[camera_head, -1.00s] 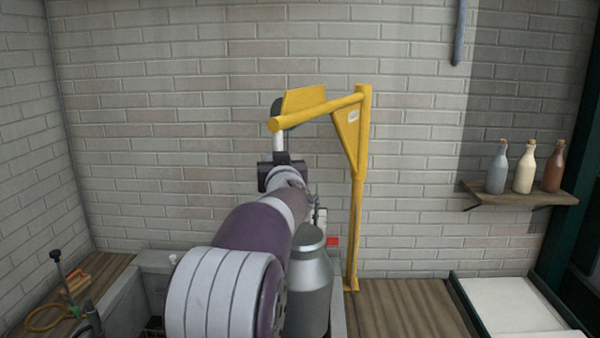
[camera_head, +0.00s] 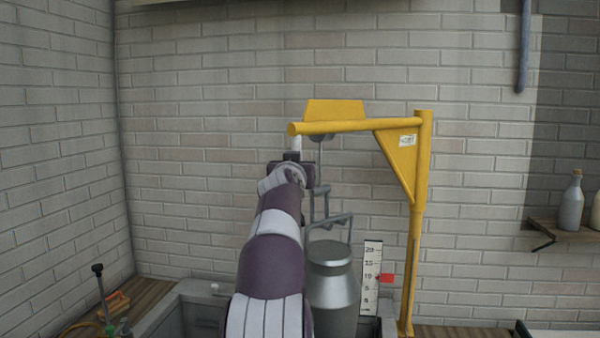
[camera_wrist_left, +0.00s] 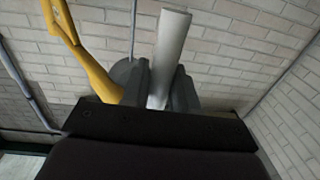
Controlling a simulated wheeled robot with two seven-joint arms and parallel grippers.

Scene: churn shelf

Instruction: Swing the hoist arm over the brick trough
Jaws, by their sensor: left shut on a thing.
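The yellow hoist arm (camera_head: 350,127) reaches left from its upright post (camera_head: 420,225), roughly along the back wall. A pale upright handle (camera_head: 296,145) hangs from its tip. My left gripper (camera_head: 292,162) is shut on this handle, which also shows between the fingers in the left wrist view (camera_wrist_left: 167,60). A grey metal churn (camera_head: 333,285) hangs upright by its hook and rod below the hoist arm, partly behind my left arm. The grey trough (camera_head: 160,315) lies below, its middle hidden by my arm. The churn overlaps its right part; its height above the trough is unclear. My right gripper is out of view.
A white scale (camera_head: 371,278) with a red marker (camera_head: 386,279) stands right of the churn. Wooden counter (camera_head: 150,290) with tools lies at the left. A shelf (camera_head: 565,235) with bottles is on the right wall area. The air left of the arm is clear.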

